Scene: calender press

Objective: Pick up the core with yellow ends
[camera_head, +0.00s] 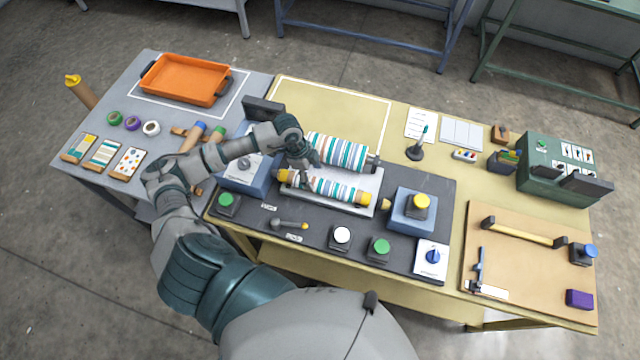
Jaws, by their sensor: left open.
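A core with yellow ends (325,187), wrapped in striped material, lies in the front of the press (372,205), its yellow ends showing at left and right. A striped roller (345,152) lies right behind it. My left gripper (304,165) is open above the left part of these rolls; its fingertips are small, and I cannot tell whether they touch the core. Another brown core with a yellow end (80,91) stands at the far left table edge; its lower end is hidden. My right gripper is not in view.
Cores with a blue end (198,129) and a green end (218,132) lie left of the press, partly behind my left arm. An orange tray (186,98) stands at the back left. Buttons and a lever (289,224) sit in front of the press.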

